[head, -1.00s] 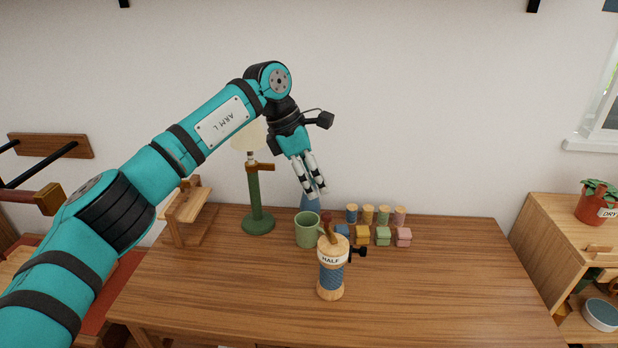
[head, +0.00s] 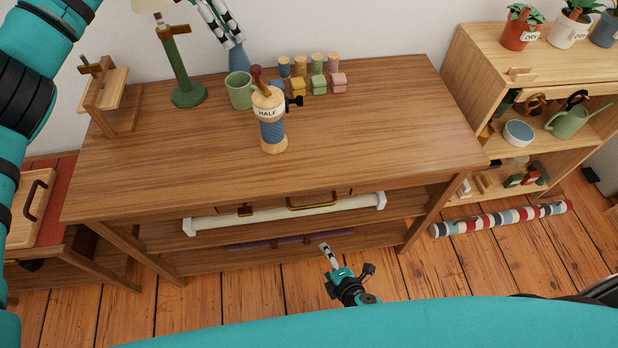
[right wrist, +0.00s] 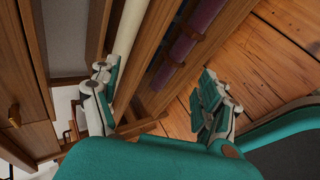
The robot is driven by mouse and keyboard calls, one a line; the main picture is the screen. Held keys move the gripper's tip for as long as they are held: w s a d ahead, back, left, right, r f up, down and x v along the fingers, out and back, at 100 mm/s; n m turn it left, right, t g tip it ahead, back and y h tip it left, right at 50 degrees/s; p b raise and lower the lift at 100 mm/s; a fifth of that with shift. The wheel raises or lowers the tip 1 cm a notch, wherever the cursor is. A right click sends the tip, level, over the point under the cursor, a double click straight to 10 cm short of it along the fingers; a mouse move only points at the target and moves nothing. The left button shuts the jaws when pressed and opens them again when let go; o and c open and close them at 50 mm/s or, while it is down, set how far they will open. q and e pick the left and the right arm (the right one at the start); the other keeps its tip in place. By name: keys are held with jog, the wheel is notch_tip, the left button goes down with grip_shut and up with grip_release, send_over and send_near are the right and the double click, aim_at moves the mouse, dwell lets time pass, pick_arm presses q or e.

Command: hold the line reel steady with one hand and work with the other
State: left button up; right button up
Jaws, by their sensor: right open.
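The line reel (head: 272,132) stands upright on the wooden table (head: 370,130). It has a blue line-wrapped middle, a label reading "HALF", a reddish-brown handle on top and a black knob on its right side. My left gripper (head: 228,35) is at the top of the head view, above the back of the table and apart from the reel; its fingertips show beside a blue cone-shaped thing. My right gripper (head: 328,254) is low in front of the table, below its top. In the right wrist view its fingers (right wrist: 155,100) are spread, with nothing between them.
A green mug (head: 240,92), a green lamp (head: 178,65) and several small coloured blocks and pegs (head: 318,85) stand behind the reel. A white roll (head: 285,212) lies on the shelf below. The table's front and right are clear.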

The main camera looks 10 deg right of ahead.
aim_at(277, 134)
jog(key=w+a+r+n+t+y, duration=0.1)
jog(key=w+a+r+n, duration=0.1)
jog(key=r, duration=0.5)
jog(key=w+a+r+n+t+y, duration=0.1)
jog(key=w+a+r+n+t, duration=0.1)
jog(key=a+r+n, duration=0.2)
jog(key=w+a+r+n+t+y, duration=0.2)
jog(key=r+n, duration=0.4)
jog(key=r, duration=0.5)
jog(key=shift+a+r, duration=0.3)
jog(key=shift+a, duration=0.5)
jog(key=w+d+r+n+t, duration=0.2)
jog(key=w+d+r+n, duration=0.25)
jog(key=r+n, duration=0.25)
jog(key=x, duration=1.6)
jog(key=shift+d+f, duration=0.15)
jog(key=shift+f, duration=0.15)
